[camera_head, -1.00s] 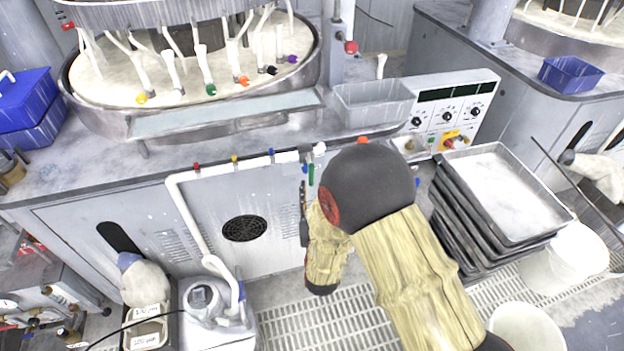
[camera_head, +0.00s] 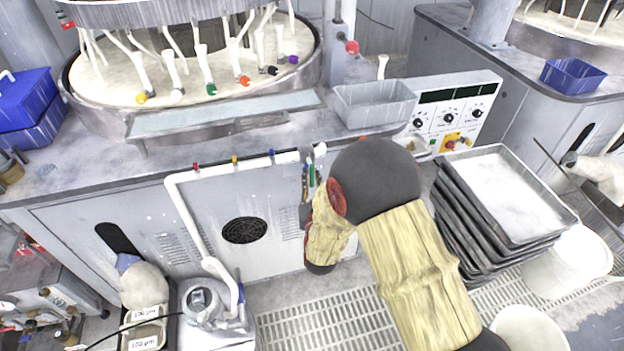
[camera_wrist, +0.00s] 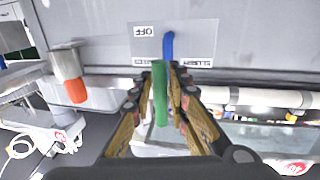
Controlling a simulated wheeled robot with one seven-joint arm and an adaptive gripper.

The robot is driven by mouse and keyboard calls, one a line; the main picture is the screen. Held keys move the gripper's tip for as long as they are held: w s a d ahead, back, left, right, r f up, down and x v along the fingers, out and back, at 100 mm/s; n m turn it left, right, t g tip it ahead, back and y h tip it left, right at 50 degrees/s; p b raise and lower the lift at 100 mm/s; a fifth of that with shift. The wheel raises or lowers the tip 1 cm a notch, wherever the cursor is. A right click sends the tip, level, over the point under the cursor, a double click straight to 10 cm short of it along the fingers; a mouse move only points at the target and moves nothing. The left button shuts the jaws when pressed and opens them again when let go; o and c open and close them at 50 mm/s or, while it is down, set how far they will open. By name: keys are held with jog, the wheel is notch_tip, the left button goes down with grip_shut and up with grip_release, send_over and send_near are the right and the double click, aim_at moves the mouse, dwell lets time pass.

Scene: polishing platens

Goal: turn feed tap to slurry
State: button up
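In the wrist view a green handle (camera_wrist: 160,94) stands upright between the two fingers of my gripper (camera_wrist: 164,78). The fingers are apart, one on each side; whether they touch it is unclear. A blue lever (camera_wrist: 168,46) stands just beyond the fingertips, in front of a label plate (camera_wrist: 200,42). The plate reads OFF upside down; its lower words are too small to read. In the head view the green handle (camera_head: 312,176) shows at the cabinet's front, beside my dark wrist. The tap's body is mostly hidden by the fingers.
A white pipe (camera_head: 225,167) with coloured bands runs along the cabinet front to the left of the tap. An orange-red cap (camera_wrist: 75,91) is left in the wrist view. Stacked trays (camera_head: 466,237) stand right of my arm. The control panel (camera_head: 455,112) is behind.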

grip_shut()
dwell(0.4)
